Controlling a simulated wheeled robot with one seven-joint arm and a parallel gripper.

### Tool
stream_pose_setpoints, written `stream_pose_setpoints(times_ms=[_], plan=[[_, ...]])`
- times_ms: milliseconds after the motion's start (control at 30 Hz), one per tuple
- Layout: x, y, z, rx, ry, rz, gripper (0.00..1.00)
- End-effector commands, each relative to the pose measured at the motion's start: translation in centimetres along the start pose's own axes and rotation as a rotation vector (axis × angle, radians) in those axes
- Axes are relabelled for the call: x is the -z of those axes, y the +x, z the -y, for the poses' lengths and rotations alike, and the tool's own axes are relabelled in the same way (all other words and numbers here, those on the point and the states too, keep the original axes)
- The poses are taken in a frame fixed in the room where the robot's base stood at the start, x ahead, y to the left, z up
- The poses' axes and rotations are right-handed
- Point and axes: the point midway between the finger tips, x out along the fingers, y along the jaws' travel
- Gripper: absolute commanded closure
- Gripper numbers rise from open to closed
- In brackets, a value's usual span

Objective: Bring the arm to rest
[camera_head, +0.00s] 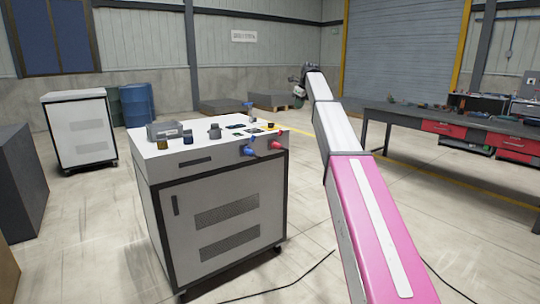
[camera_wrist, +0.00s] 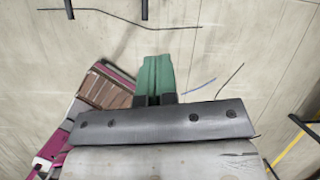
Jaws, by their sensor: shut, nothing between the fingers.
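My arm reaches up and away in the head view, with pink and white links, to the right of the white cabinet (camera_head: 215,215). My gripper (camera_head: 298,78) is small and dark at its far end, held in the air above floor level. In the wrist view, the gripper's green fingers (camera_wrist: 154,62) are together and empty, pointing over bare concrete floor. Its exact finger shape is too small to tell in the head view.
Small parts, including a grey box (camera_head: 164,130), stand on the cabinet top. A workbench (camera_head: 440,123) with red drawers stands right of the arm. Black cables cross the floor.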

Motion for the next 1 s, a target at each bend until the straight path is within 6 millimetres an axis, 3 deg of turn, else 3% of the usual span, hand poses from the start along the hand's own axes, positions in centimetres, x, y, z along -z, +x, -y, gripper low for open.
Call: stream_pose_setpoints(times_ms=[267,400,600,800,1000], plan=[[7.5,8.3,-4.4,-0.019,-0.28,-0.049,1.0],[13.2,13.9,-8.0,-0.044,-0.508,-0.084,1.0],[21.4,20.6,-13.5,-0.096,-0.845,-0.126,1.0],[29.6,25.7,-19.7,-0.166,-1.185,-0.154,1.0],[37.7,29.2,-26.2,-0.255,-1.528,-0.163,1.0]])
